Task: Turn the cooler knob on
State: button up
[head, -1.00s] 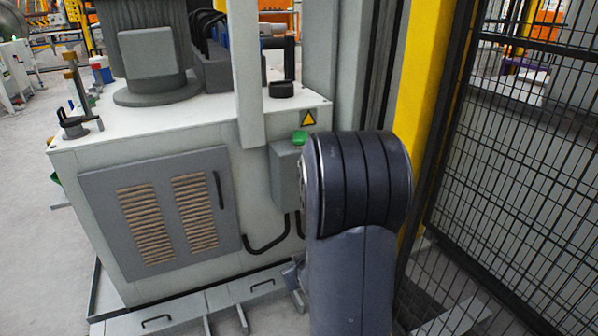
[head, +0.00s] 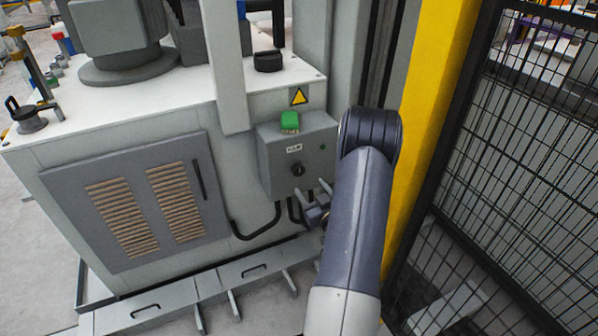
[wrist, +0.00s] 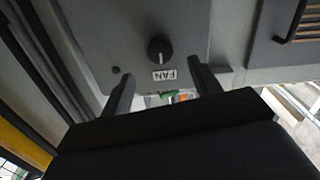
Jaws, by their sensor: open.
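The cooler knob (head: 298,169) is a small black rotary knob on the front of a grey control box (head: 266,163). A white label above it reads FAN in the wrist view, where the picture is upside down and the knob (wrist: 158,48) shows whole. My gripper (head: 311,190) is open, just below and to the right of the knob in the head view. In the wrist view my gripper's (wrist: 161,70) two dark fingers are spread either side of the label, with the knob beyond their tips. Nothing is between the fingers' grip. I cannot read the knob's setting.
Black cables (head: 258,228) run below. A louvred panel (head: 140,200) is left. A yellow post (head: 425,90) and mesh fence (head: 510,150) stand close on the right.

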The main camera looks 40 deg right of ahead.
aim_at(300, 173)
jog(key=b+x, duration=0.1)
jog(key=x, duration=0.7)
jog(key=shift+w+d, duration=0.1)
jog(key=shift+w, duration=0.2)
jog(key=shift+c, duration=0.6)
jog(key=c, duration=0.9)
jog(key=shift+o, duration=0.2)
